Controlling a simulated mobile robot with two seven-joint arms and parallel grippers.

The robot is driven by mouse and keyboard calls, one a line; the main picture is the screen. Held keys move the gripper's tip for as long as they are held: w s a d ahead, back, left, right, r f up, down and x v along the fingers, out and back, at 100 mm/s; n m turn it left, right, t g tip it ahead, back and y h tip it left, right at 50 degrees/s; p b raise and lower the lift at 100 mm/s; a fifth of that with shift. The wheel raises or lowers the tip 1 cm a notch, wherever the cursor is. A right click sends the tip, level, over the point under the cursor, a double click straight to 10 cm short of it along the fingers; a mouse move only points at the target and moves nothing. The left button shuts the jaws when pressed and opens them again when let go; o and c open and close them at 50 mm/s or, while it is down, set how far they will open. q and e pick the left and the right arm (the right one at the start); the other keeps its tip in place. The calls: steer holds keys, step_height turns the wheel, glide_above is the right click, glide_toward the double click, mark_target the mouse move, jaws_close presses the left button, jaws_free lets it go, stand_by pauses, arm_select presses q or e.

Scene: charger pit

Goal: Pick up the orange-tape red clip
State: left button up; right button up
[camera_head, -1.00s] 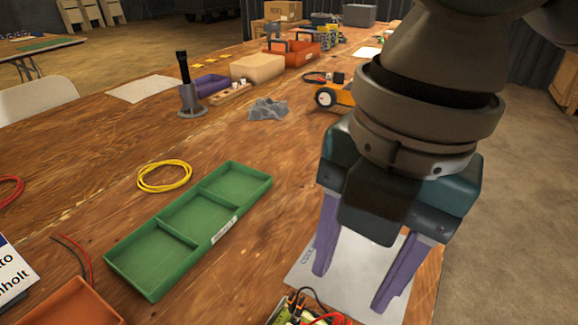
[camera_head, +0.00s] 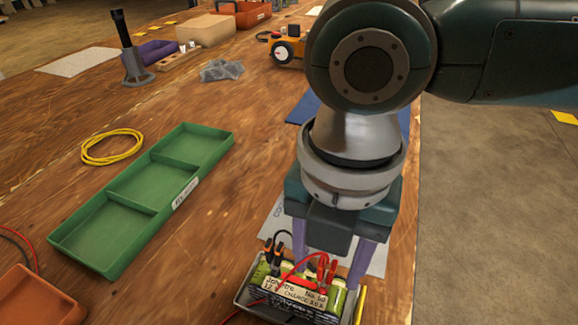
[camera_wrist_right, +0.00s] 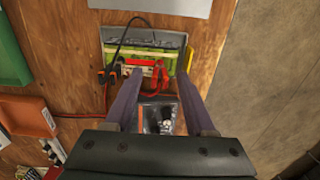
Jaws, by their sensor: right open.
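A battery pack (camera_head: 300,298) with green cells and a handwritten label sits in a grey tray (camera_head: 240,290) at the bottom of the head view. Red clips (camera_head: 326,268) stand on its right side, and dark clips with orange bands (camera_head: 272,255) on its left. Which red clip carries orange tape I cannot tell. My right gripper (camera_head: 328,262) is open, with its purple fingers pointing down over the pack. In the wrist view its fingertips (camera_wrist_right: 158,78) lie to either side of the red clips (camera_wrist_right: 157,76). Whether they touch is unclear. My left gripper is not in view.
A green compartment tray (camera_head: 150,195) and a yellow cable coil (camera_head: 111,147) lie to the left. An orange bin (camera_head: 38,297) is at bottom left. A dark panel with a knob (camera_wrist_right: 160,117) shows between the fingers in the wrist view. The table ends just right of my gripper.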

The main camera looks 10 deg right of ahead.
mark_target(329, 262)
steer(key=shift+f, duration=0.1)
jaws_close()
stand_by(0.4)
steer(key=shift+r, duration=0.6)
step_height(329, 262, up, 19)
steer(key=p, duration=0.4)
